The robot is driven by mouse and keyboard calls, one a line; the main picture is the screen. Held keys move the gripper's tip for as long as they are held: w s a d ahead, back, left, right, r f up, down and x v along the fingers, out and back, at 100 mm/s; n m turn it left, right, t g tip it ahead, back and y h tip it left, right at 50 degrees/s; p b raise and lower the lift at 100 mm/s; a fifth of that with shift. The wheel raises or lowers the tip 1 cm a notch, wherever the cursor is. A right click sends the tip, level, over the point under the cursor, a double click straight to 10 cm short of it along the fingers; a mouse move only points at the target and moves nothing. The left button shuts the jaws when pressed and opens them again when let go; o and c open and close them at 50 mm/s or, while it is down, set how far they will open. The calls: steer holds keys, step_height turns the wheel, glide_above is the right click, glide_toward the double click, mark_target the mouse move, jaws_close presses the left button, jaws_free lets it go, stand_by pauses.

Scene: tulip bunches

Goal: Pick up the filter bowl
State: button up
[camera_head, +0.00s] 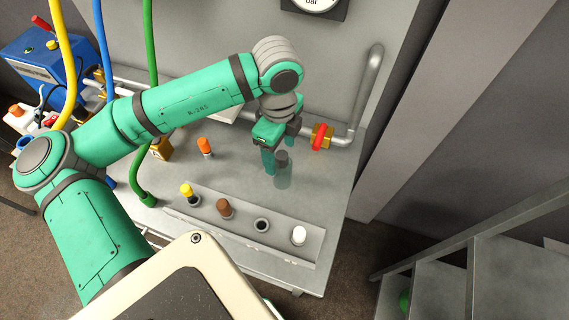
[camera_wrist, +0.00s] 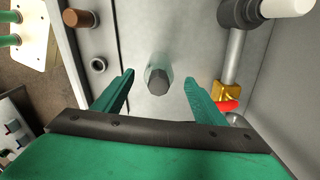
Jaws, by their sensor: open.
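What looks like the filter bowl is a clear, see-through cup with a dark grey core (camera_head: 282,162). It stands upright on the grey bench top, below and slightly right of my gripper in the head view. My gripper (camera_head: 280,147) is open and empty, pointing down close to the bowl. In the wrist view the bowl (camera_wrist: 158,66) appears between the two green fingers of my gripper (camera_wrist: 159,78), with a gap on each side. I cannot tell exactly how far the fingertips are above or around it.
A brass valve with a red handle (camera_head: 320,137) on a grey pipe is close on the right. An angled metal rack (camera_head: 240,229) with yellow, brown and white-topped pieces and an empty socket (camera_head: 261,225) lies in front. An orange-topped piece (camera_head: 205,147) stands left.

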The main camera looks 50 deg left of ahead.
mark_target(282, 167)
steer(key=shift+d+f, duration=0.2)
steer(key=shift+f, duration=1.55)
steer(key=shift+d+f, duration=0.15)
steer(key=shift+f, duration=1.6)
steer(key=c, duration=1.2)
